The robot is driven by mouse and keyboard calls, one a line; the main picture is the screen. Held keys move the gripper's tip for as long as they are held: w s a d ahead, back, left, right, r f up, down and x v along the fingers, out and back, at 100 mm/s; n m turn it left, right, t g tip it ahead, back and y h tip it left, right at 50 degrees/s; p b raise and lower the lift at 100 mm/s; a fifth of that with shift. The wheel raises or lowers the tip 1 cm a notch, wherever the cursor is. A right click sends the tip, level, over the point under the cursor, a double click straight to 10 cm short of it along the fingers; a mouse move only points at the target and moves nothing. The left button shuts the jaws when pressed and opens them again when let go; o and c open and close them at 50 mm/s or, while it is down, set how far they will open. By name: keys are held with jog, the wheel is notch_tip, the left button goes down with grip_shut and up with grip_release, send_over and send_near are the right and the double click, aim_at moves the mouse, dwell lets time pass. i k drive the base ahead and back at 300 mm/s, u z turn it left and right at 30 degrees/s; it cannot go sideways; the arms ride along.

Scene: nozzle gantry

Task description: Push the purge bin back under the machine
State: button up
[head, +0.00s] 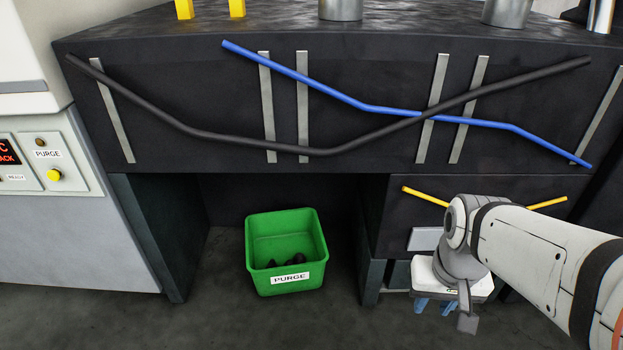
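The green purge bin (287,262) stands upright on the floor in the opening under the machine (220,135). It carries a white PURGE label on its front and is turned slightly. Its front base looks close to the line of the machine's front legs, and dark floor shows behind it. A few dark lumps (296,259) lie inside. My gripper (434,307) is to the right of the bin, apart from it, in front of the right-hand cabinet. It points down, and its two blue fingers are spread with nothing seen between them. My arm hides part of the cabinet.
A dark side panel (155,235) bounds the opening on the left, and a cabinet (385,225) with a yellow bar bounds it on the right. Black and blue hoses (365,106) run across the machine's front above. The floor (215,325) before the bin is clear.

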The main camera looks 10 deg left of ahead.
aim_at(278, 236)
jog(key=u, duration=2.65)
jog(key=i, duration=0.75)
jog(key=z, duration=3)
